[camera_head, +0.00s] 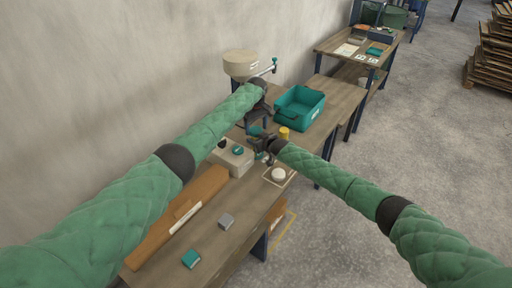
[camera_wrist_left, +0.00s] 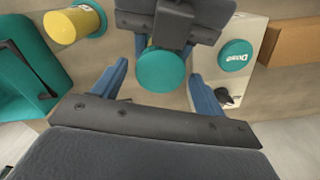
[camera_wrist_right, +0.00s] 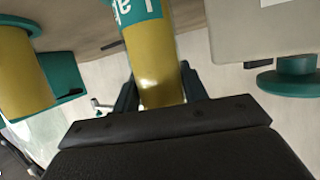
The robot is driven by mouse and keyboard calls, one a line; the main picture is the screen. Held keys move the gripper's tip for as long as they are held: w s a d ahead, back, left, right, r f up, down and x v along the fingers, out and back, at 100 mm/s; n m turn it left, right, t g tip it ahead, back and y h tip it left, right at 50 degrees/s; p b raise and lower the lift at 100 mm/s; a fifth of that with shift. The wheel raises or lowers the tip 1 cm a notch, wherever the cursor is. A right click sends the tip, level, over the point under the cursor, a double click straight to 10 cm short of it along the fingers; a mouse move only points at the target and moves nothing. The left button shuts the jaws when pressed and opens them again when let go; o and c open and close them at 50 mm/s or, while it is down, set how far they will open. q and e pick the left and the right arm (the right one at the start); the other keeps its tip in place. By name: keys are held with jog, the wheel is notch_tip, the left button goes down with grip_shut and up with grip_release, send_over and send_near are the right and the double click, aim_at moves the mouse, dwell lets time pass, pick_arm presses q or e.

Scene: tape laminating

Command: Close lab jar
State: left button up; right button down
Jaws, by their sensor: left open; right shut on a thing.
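A yellow jar (camera_wrist_right: 155,75) with a teal band bearing white letters stands between the fingers of my right gripper (camera_wrist_right: 158,88), which is shut on it. In the left wrist view a round teal lid (camera_wrist_left: 162,72) sits at the jar's top, with a little yellow showing behind it. I cannot tell how tightly it sits. My left gripper (camera_wrist_left: 160,80) is open, with its blue fingers on either side of the lid, apart from it. In the head view both grippers meet above the bench, and the arms partly hide the jar.
A second yellow jar (camera_head: 284,133) stands close by, near a teal bin (camera_head: 301,108). A pale box (camera_head: 232,157) with a teal "Dose" button (camera_wrist_left: 236,56) is beside the grippers. A white round dish (camera_head: 278,174) lies in front. A brown strip (camera_head: 180,216) and small blocks lie nearer.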

pick_arm(q)
jog(key=shift+f, duration=0.5)
jog(key=c, duration=1)
jog(key=m, duration=0.6)
jog(key=shift+a+m, duration=0.1)
jog(key=shift+m, duration=0.2)
jog(key=o, duration=1.1)
jog(key=shift+c, duration=0.2)
jog(key=shift+r, duration=0.1)
jog(key=shift+r, duration=2.15)
jog(key=shift+c, duration=0.3)
